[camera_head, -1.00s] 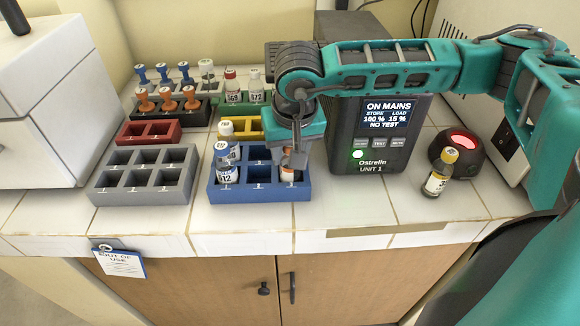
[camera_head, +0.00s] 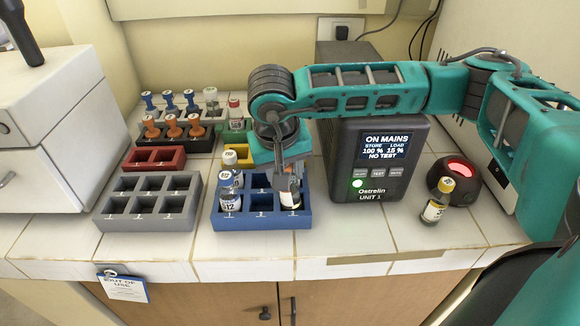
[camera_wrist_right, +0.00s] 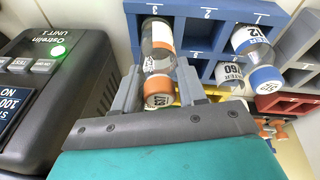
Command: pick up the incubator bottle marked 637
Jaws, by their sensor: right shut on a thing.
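The bottle in my right gripper (camera_head: 287,184) has an orange cap and label band; it shows in the wrist view (camera_wrist_right: 157,60) and, partly hidden, in the head view (camera_head: 290,201). My left gripper is out of view.
The dark Ostrelin unit (camera_head: 365,160) stands just right of the rack. A yellow-capped bottle (camera_head: 434,210) stands by a red-glowing device (camera_head: 457,172). A grey rack (camera_head: 150,202) and a red rack (camera_head: 155,158) stand empty on the left. Bare tiles lie in front.

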